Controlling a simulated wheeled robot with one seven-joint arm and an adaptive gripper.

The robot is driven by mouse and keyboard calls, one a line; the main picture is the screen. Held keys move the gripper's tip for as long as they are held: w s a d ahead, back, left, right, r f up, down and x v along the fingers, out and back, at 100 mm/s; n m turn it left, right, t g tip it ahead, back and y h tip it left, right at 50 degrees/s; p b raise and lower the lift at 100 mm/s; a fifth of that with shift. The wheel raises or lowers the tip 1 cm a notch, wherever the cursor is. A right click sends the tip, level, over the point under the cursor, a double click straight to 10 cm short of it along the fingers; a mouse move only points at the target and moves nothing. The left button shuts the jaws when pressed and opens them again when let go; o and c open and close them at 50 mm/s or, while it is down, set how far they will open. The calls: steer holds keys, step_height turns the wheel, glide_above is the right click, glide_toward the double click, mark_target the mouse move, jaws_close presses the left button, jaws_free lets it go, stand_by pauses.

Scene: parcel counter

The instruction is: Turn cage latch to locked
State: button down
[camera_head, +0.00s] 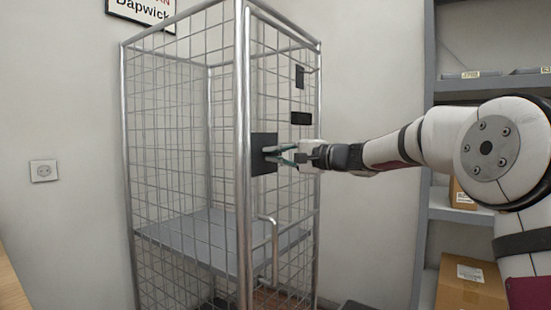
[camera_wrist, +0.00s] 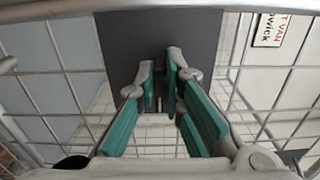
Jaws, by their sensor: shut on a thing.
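The wire cage (camera_head: 185,120) stands upright in the head view, with a dark latch plate (camera_head: 263,141) on its mesh door side. The plate also fills the upper middle of the wrist view (camera_wrist: 150,35). My gripper (camera_head: 278,155) reaches in from the right, with its green-padded fingers at the plate. In the wrist view the fingers (camera_wrist: 161,75) converge in front of the plate and are shut on the latch handle. The handle is mostly hidden between the fingertips, so its angle cannot be told.
Below the latch, a bent metal handle (camera_head: 274,250) sticks out from the door. Two small dark plates, one of them at the upper door (camera_head: 301,118), sit above the latch. A shelf rack (camera_head: 455,215) with boxes (camera_head: 470,288) stands to the right.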

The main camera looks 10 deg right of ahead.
steer(key=c, duration=1.7)
jaws_free()
steer(key=shift+a, duration=0.1)
steer(key=v, duration=1.2)
steer(key=shift+s, duration=0.1)
